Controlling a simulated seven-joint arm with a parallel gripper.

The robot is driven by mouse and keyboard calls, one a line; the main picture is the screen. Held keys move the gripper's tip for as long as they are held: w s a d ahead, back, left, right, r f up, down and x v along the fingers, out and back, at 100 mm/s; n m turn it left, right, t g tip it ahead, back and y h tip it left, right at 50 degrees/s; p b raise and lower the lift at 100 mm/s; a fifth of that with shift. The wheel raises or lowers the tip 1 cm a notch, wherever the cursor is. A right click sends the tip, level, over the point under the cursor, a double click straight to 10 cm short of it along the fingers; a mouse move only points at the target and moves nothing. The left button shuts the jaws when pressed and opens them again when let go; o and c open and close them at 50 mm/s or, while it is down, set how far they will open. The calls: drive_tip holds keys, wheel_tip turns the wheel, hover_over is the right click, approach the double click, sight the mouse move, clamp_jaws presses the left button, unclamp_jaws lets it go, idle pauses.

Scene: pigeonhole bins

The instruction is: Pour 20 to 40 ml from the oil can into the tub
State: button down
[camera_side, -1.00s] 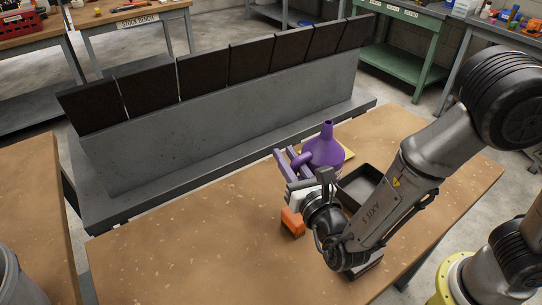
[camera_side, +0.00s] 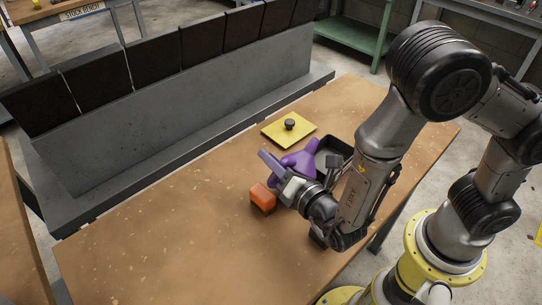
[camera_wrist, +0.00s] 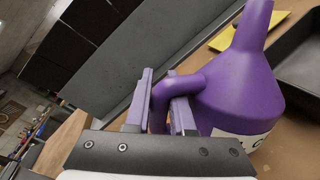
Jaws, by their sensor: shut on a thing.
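The purple oil can (camera_side: 300,160) has a wide cone body and a narrow spout. My gripper (camera_side: 274,163) is shut on its loop handle, which shows between the two fingers (camera_wrist: 160,108) in the wrist view. The can is tilted, its spout towards the dark tub (camera_side: 341,146) on the right. The tub also shows at the right edge of the wrist view (camera_wrist: 302,50). My wrist and arm partly hide the can and the tub in the side view. No stream of oil is visible, and the tub's contents cannot be made out.
A yellow plate with a black knob (camera_side: 274,131) lies behind the can. An orange block (camera_side: 262,197) sits on the table close to my gripper. The grey pigeonhole unit (camera_side: 180,112) with dark panels runs along the back. The table's left front is clear.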

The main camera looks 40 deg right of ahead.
drive_tip(key=d+m, duration=0.1)
drive_tip(key=r+m, duration=0.1)
drive_tip(key=m, duration=0.1)
drive_tip(key=shift+d+g+y, duration=0.3)
drive_tip(key=shift+d+y, duration=0.1)
drive_tip(key=d+r+m, duration=0.1)
drive_tip(key=d+m, duration=0.1)
drive_tip(key=d+r+m+y, duration=0.1)
drive_tip(key=d+r+m, duration=0.1)
drive_tip(key=shift+d+m, duration=0.1)
drive_tip(key=shift+m, duration=0.2)
drive_tip(key=shift+d+r, duration=0.15)
drive_tip(key=shift+d, duration=0.1)
drive_tip(key=shift+s+d+r+m+y, duration=0.1)
drive_tip(key=shift+d+r+m+y, duration=0.45)
drive_tip(key=shift+d+m, duration=0.45)
idle(3.5)
drive_tip(key=shift+a, duration=0.15)
idle(0.9)
drive_tip(key=shift+a+f+n+h, duration=0.25)
drive_tip(key=shift+a+f+n, duration=0.2)
drive_tip(key=shift+a+n, duration=0.3)
drive_tip(key=shift+a+f+n+h, duration=0.2)
drive_tip(key=shift+a+f+n, duration=0.3)
drive_tip(key=shift+a, duration=0.3)
